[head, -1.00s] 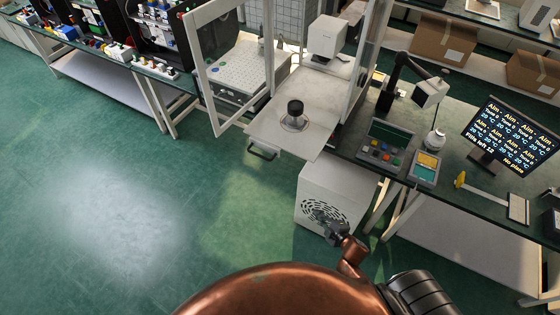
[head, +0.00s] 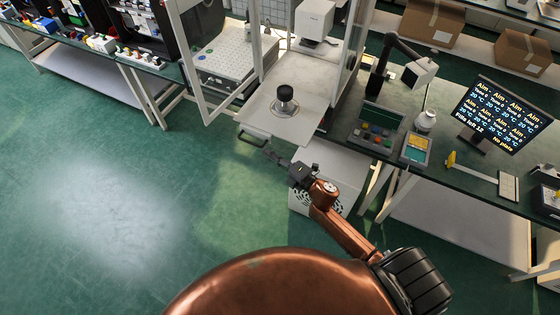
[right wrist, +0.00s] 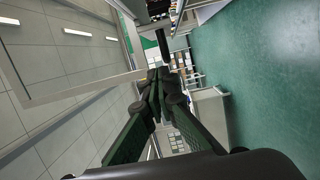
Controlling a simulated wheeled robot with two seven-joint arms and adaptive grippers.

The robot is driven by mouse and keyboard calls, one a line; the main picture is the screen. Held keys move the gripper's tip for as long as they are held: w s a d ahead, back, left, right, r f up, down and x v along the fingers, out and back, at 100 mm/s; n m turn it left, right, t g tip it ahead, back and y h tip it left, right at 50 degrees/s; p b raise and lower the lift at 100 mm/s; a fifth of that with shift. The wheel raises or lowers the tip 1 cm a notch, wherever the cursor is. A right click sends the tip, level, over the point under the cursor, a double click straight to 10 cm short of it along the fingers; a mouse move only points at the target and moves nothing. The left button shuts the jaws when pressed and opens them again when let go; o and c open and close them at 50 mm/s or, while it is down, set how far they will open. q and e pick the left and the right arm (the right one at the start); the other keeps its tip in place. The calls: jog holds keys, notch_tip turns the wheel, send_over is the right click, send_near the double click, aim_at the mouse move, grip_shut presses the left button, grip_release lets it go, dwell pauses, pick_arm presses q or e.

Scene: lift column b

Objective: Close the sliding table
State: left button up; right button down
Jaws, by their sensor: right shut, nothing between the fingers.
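The sliding table (head: 262,111), a pale flat plate, sticks out from its white-framed enclosure toward me. A dark round-topped piece (head: 285,93) stands on it in a ring. Its dark handle (head: 254,137) is at the front left edge. My right gripper (head: 268,150) is shut and empty, with its fingertips just right of the handle and close to it; I cannot tell whether they touch. The shut fingers also show in the right wrist view (right wrist: 159,78). My left gripper is not in view.
An open framed door (head: 205,62) stands left of the table. A white vented box (head: 334,180) sits below it. At right the bench holds a control box (head: 376,130), a small display device (head: 415,148) and a monitor (head: 502,114). Green floor at left is clear.

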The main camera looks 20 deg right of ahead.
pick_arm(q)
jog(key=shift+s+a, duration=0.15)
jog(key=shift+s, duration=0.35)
pick_arm(e)
jog(key=w+d, duration=0.3)
